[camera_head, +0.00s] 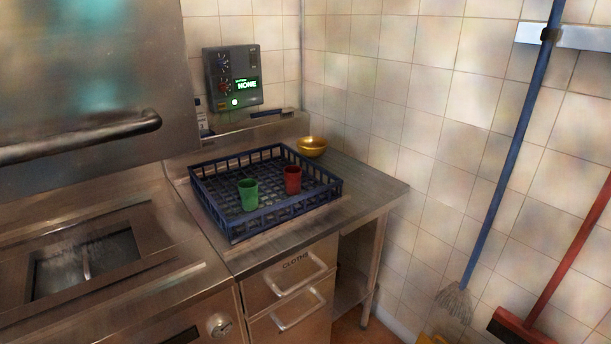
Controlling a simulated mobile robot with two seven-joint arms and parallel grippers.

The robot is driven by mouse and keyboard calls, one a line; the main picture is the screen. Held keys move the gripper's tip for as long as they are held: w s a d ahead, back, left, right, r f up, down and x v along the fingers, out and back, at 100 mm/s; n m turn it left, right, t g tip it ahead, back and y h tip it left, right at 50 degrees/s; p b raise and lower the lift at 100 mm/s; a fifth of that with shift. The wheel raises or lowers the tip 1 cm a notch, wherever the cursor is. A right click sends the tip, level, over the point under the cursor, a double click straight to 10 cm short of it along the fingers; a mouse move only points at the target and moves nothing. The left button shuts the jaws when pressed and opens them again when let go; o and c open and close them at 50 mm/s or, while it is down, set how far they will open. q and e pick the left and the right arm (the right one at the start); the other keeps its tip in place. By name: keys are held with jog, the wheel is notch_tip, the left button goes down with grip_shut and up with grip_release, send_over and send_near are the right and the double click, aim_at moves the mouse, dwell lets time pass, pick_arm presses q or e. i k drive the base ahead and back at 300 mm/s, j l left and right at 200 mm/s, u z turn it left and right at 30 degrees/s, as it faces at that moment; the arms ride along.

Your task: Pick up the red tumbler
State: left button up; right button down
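The red tumbler (292,181) stands upright inside a dark blue crate with slatted walls (290,213). A green tumbler (248,196) stands in the same crate, to the left of the red one and a little nearer to me, with a gap between them. The crate rests on a steel counter (374,196) in the corner. Neither of my grippers is in the head view.
A gold bowl (312,146) stands on the counter behind the crate. A steel machine with a bar handle (90,136) fills the left. A control box (232,77) hangs on the tiled wall. A blue-handled mop (513,150) and a red broom (566,260) lean at the right.

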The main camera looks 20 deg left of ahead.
aim_at(293, 181)
jog(key=i+l, duration=0.15)
jog(key=i, duration=0.2)
jog(key=i+l, duration=0.15)
jog(key=i, duration=0.2)
jog(key=i+l+u, duration=0.1)
jog(key=i, duration=0.3)
jog(key=l, duration=0.05)
